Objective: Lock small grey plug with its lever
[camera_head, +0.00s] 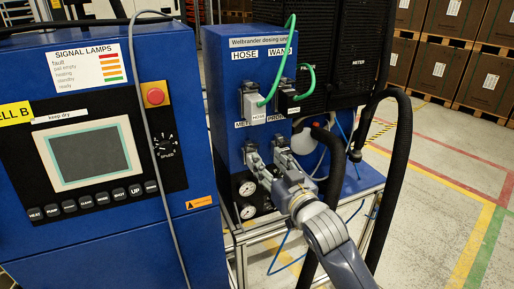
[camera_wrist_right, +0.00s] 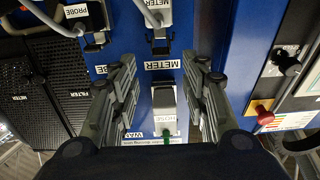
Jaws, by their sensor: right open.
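The small grey plug (camera_head: 253,103), with a tag reading HOSE and a green cable, sits at the HOSE socket on the blue dosing unit's front. It also shows upside down in the right wrist view (camera_wrist_right: 165,99), between and beyond my fingers. I cannot make out its lever's position. My right gripper (camera_head: 264,171) is open and empty, in front of the panel and below the plug in the head view. In the right wrist view its two fingers (camera_wrist_right: 160,72) stand apart on either side of the METER label and the plug. My left gripper is not in view.
A black plug (camera_head: 289,101) with a green cable is beside the grey one. Below are the METER socket (camera_wrist_right: 158,16) and the PROBE socket (camera_wrist_right: 95,38) with metal levers. Gauges (camera_head: 247,188), a thick black hose (camera_head: 399,170) and a blue control cabinet (camera_head: 105,225) flank the arm.

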